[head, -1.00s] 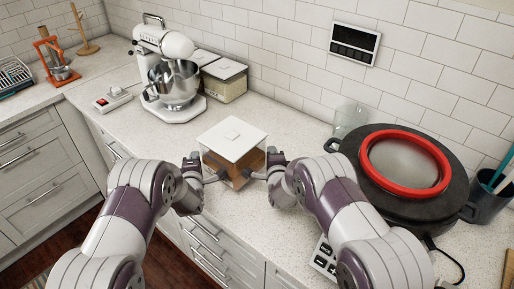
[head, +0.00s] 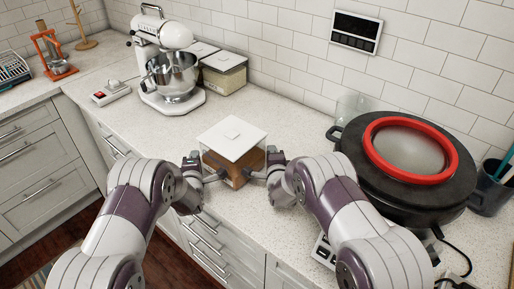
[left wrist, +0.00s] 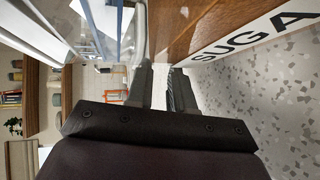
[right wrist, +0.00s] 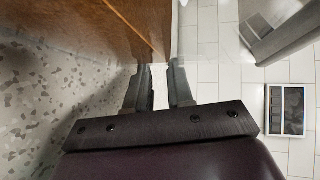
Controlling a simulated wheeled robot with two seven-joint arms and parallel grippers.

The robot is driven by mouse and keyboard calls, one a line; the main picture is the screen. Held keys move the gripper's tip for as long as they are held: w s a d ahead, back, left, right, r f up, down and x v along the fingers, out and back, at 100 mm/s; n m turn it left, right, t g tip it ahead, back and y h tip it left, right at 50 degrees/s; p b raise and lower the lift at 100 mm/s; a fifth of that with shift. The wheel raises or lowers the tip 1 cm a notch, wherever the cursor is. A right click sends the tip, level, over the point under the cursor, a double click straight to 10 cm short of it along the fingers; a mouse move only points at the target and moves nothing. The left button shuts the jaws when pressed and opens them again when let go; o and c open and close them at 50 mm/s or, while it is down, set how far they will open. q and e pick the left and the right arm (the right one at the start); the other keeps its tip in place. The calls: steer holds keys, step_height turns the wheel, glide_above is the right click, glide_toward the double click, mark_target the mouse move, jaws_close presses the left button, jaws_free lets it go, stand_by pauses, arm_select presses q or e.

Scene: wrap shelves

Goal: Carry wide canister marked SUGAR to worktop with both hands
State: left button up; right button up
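The wide canister (head: 234,170) has a square white lid, clear sides and brown contents. It is upright between my two grippers at the worktop's (head: 285,190) front edge; whether its base touches the worktop I cannot tell. Its white label, showing "SUGA", is in the left wrist view (left wrist: 250,38). My left gripper (head: 217,176) is at its left side and my right gripper (head: 254,175) at its right side. Both appear shut on it, though the exact contact is hidden. The brown side of the canister also shows in the right wrist view (right wrist: 140,20).
A white stand mixer (head: 170,65) and two lidded canisters (head: 224,78) stand behind, along the wall. A black cooker with a red ring (head: 410,150) is at right, close to my right arm. A glass jar (head: 352,108) is beside it. The worktop behind the canister is clear.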

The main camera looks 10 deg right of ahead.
arm_select(q)
steer(key=shift+d+f, duration=0.2)
steer(key=shift+d, duration=0.1)
arm_select(e)
steer(key=shift+a+f, duration=0.2)
steer(key=shift+a, duration=0.1)
arm_select(q)
steer(key=shift+o, duration=1.3)
steer(key=shift+a, duration=0.45)
arm_select(e)
steer(key=shift+d, duration=0.45)
arm_select(q)
steer(key=shift+o, duration=0.8)
steer(key=shift+s+a, duration=0.15)
arm_select(e)
steer(key=shift+s+d, duration=0.15)
steer(key=o, duration=0.4)
arm_select(q)
steer(key=shift+a, duration=0.1)
arm_select(e)
steer(key=shift+d, duration=0.1)
steer(key=v, duration=1.2)
steer(key=shift+d, duration=0.15)
arm_select(q)
steer(key=v, duration=1.2)
